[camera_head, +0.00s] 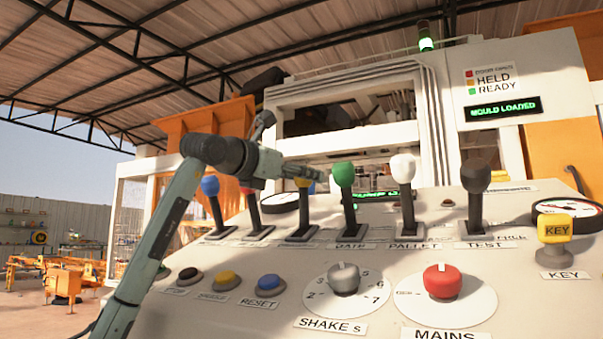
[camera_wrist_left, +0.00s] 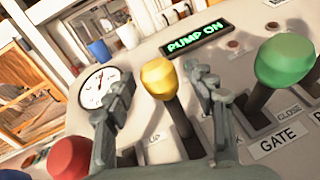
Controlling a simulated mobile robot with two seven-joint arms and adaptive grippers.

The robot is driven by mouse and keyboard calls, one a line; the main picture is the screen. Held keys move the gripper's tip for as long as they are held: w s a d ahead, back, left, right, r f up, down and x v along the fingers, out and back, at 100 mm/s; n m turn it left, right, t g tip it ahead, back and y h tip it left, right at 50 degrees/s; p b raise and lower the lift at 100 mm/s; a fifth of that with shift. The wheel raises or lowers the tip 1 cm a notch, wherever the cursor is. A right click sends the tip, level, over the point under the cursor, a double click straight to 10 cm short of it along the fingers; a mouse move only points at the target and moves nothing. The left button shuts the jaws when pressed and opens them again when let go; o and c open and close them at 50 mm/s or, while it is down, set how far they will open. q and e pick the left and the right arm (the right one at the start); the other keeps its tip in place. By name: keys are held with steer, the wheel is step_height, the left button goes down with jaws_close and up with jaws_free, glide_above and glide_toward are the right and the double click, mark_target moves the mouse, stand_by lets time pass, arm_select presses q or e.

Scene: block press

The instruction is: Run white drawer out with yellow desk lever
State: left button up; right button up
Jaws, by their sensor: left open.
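The yellow lever (camera_head: 302,215) stands on the sloped desk between the red and green levers. In the left wrist view its yellow knob (camera_wrist_left: 159,78) sits between the two spread fingers of my left gripper (camera_wrist_left: 163,88), with a gap on each side. In the head view my left gripper (camera_head: 303,172) reaches in from the left, level with the knob and partly covering it. The gripper is open and holds nothing. I cannot make out a white drawer in either view. My right gripper is not in view.
The green lever (camera_head: 344,190) is close on the right, and the red lever (camera_wrist_left: 71,158) close on the left. Blue (camera_head: 210,200), white (camera_head: 403,180) and black (camera_head: 475,190) levers share the row. A gauge (camera_wrist_left: 98,88) lies behind. The display (camera_wrist_left: 195,38) reads PUMP ON.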

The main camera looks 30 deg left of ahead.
arm_select(q)
steer(key=shift+w+d, duration=0.1)
steer(key=shift+w, duration=0.75)
jaws_close()
